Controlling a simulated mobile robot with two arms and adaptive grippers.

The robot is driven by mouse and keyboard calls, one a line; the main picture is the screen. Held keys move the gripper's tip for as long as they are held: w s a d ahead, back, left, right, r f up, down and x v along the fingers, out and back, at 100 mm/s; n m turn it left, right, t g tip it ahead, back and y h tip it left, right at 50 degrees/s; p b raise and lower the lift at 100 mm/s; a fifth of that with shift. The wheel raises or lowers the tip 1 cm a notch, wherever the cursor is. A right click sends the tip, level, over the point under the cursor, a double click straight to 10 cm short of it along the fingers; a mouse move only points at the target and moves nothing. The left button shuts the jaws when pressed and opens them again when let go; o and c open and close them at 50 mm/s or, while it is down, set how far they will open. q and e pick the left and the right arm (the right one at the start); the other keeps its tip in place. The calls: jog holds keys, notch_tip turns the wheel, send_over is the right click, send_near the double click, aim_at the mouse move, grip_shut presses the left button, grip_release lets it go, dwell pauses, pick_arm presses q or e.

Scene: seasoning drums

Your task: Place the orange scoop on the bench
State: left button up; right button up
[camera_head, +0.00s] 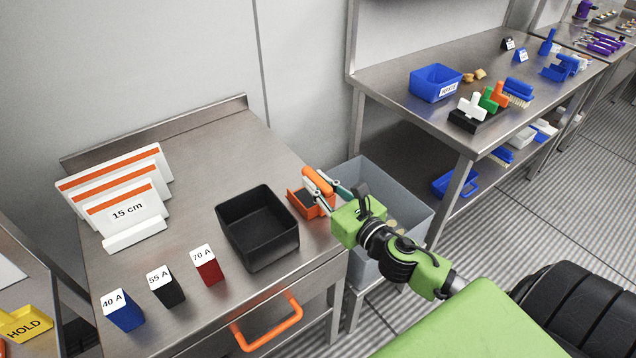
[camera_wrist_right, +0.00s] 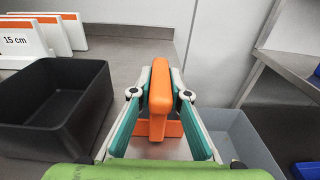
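The orange scoop (camera_head: 299,203) is at the right edge of the steel bench (camera_head: 211,156), just right of the black bin. Its bowl has a dark inside, and its handle stands up toward my right gripper (camera_head: 318,181). In the right wrist view, the orange handle (camera_wrist_right: 160,88) is between the two fingers of the gripper (camera_wrist_right: 160,80), with pads against both sides. I cannot tell whether the scoop's underside touches the bench or is slightly above it. My left gripper is not in view.
The black bin (camera_head: 232,215) stands left of the scoop. A grey tub (camera_head: 412,205) is below, right of the bench edge. Red (camera_head: 208,270), black and blue labelled blocks line the front, and white-orange boards (camera_head: 128,210) stand at left. Bare bench lies behind the bin.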

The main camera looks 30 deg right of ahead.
jog(key=o, duration=0.4)
jog(key=shift+c, duration=0.2)
jog(key=s+b, duration=0.1)
jog(key=s, duration=0.6)
jog(key=s+b, duration=0.1)
jog(key=s, duration=0.2)
jog(key=shift+s+d+r+b, duration=0.2)
jog(key=shift+d+r+b, duration=0.1)
jog(key=shift+d, duration=0.05)
jog(key=shift+s+d+r, duration=0.1)
jog(key=shift+s+r, duration=0.1)
jog(key=shift+s, duration=0.6)
